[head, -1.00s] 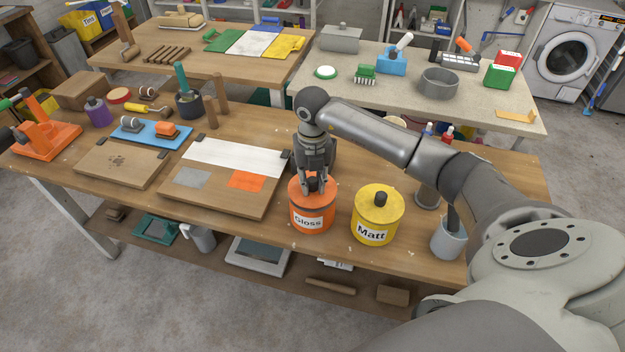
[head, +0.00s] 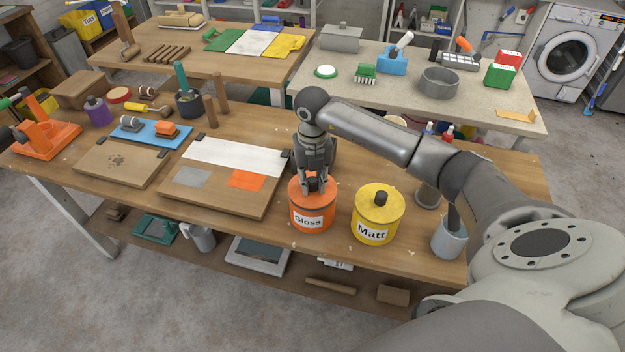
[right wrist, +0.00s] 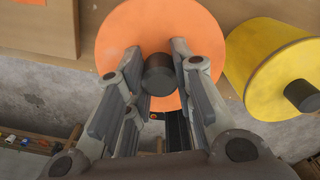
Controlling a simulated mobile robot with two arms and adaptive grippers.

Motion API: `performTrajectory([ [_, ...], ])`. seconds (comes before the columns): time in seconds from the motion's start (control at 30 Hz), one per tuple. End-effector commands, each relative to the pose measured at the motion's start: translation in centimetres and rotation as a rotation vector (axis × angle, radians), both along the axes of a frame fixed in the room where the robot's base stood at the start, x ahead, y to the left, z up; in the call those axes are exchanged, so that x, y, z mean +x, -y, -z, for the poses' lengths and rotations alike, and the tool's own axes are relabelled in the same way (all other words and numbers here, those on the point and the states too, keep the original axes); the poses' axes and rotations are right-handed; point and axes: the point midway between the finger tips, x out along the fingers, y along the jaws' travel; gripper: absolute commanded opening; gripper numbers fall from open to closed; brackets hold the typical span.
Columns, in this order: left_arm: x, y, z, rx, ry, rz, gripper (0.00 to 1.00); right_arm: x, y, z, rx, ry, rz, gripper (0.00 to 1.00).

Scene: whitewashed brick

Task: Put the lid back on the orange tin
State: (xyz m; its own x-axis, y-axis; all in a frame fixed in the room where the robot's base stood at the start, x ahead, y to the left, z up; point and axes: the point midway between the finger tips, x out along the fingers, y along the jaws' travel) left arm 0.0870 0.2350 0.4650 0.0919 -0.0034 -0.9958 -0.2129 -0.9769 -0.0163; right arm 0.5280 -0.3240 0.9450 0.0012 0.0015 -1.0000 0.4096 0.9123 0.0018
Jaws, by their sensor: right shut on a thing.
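The orange tin (head: 327,213) with the "Gloss" label stands upright near the front edge of the wooden bench. The orange lid (head: 298,192) with a dark knob sits on top of the tin, looking level; I cannot tell whether it is fully pressed down. My right gripper (head: 313,186) points down from above and is shut on the lid's knob. In the right wrist view the dark knob (right wrist: 159,75) is between the fingers, with the round orange lid (right wrist: 125,40) around it. The lid hides the tin there.
A yellow "Matt" tin (head: 366,218) with its own knobbed lid stands close to the right of the orange tin. A wooden board (head: 215,202) with painted patches lies to the left. A grey-blue pot (head: 449,241) stands further right. The bench's front edge is close.

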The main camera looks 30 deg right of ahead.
Motion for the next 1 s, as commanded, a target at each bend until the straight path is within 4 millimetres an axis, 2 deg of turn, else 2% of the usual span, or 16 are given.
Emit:
performTrajectory([
  [0.47,-0.01,0.00,0.11,0.000,0.000,0.000,0.49,0.03,0.01,0.02,0.000,0.000,0.000,0.00],
  [0.5,-0.01,0.01,0.11,0.000,0.000,0.000,0.49,0.02,0.02,0.02,0.000,0.000,0.000,0.26],
  [0.67,-0.01,0.01,0.12,0.000,0.000,0.000,0.49,0.01,0.02,0.03,0.000,0.000,0.000,0.47],
  [0.9,-0.02,0.00,0.12,0.000,-0.001,0.000,0.49,0.01,0.02,0.04,0.000,0.000,0.000,0.48],
  [1.0,-0.02,0.01,0.12,0.000,-0.001,0.000,0.49,0.01,0.01,0.05,0.000,0.000,0.000,0.60],
])
